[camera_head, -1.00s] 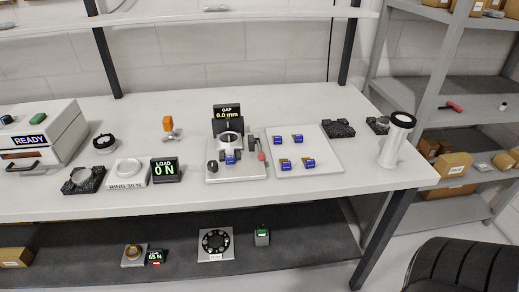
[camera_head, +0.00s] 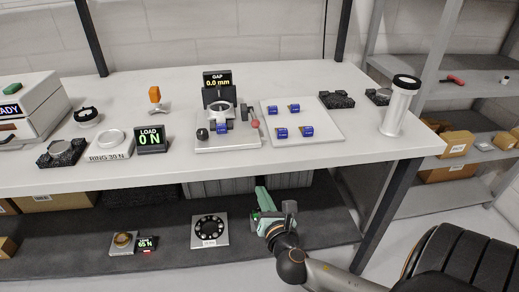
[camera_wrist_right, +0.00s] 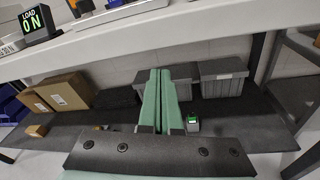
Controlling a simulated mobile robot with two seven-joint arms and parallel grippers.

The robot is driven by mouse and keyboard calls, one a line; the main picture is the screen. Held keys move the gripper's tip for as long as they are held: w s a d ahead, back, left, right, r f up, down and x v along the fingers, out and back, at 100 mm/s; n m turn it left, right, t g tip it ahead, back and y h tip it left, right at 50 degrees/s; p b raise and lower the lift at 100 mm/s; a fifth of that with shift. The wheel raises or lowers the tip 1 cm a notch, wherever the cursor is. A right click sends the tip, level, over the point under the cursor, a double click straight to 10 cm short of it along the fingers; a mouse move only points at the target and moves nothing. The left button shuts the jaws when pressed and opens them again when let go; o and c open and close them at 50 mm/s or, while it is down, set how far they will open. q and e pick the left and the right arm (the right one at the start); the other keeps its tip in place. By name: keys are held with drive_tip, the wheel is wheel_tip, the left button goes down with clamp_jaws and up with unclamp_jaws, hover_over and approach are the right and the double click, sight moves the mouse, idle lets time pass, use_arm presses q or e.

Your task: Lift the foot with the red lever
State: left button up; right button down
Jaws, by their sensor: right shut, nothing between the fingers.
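The fixture (camera_head: 228,144) stands on the table on a pale base, with a ring and a display (camera_head: 217,80) that reads "GAP 0.0 mm". The red lever (camera_head: 254,124) with its round red tip sticks out at the fixture's right side. A blue part (camera_head: 221,128) sits at the fixture's front below the ring; whether it is the foot I cannot tell. My right gripper (camera_head: 262,190) is shut and empty, in front of and below the table edge, apart from the lever. Its green fingers (camera_wrist_right: 157,75) lie together in the right wrist view. My left gripper is not in view.
A pale plate (camera_head: 327,134) with several blue blocks lies right of the fixture. A load display (camera_head: 150,139) reading "0 N" stands to its left. A white cylinder (camera_head: 396,110) stands at the table's right end. The table edge (camera_head: 345,160) lies between my gripper and the fixture.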

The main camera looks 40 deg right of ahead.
sight(259, 143)
drive_tip(key=r+n+h, duration=0.1)
drive_tip(key=r, duration=0.1)
drive_tip(key=d+r+n+t+b, duration=0.1)
drive_tip(key=r+n, duration=0.1)
drive_tip(key=d+r+n+t+h, duration=0.1)
drive_tip(key=r, duration=0.1)
drive_tip(key=shift+w+r+n+h+b, duration=0.2)
drive_tip(key=shift+w+n+h+b, duration=0.1)
drive_tip(key=shift+w+n+b, duration=0.1)
drive_tip(key=shift+r, duration=0.3)
drive_tip(key=shift+d+r+t, duration=0.1)
drive_tip(key=shift+d+t, duration=0.05)
drive_tip(key=shift+t, duration=0.15)
drive_tip(key=shift+w, duration=0.1)
drive_tip(key=shift+w+d+r, duration=0.1)
drive_tip(key=shift+w+d, duration=0.05)
drive_tip(key=shift+w, duration=0.1)
drive_tip(key=x, duration=0.9)
drive_tip(key=shift+w+d, duration=0.15)
drive_tip(key=shift+d, duration=0.05)
drive_tip(key=shift+r+p, duration=0.15)
drive_tip(key=shift+p, duration=0.3)
drive_tip(key=shift+r+p, duration=0.15)
drive_tip(key=shift+p, duration=0.2)
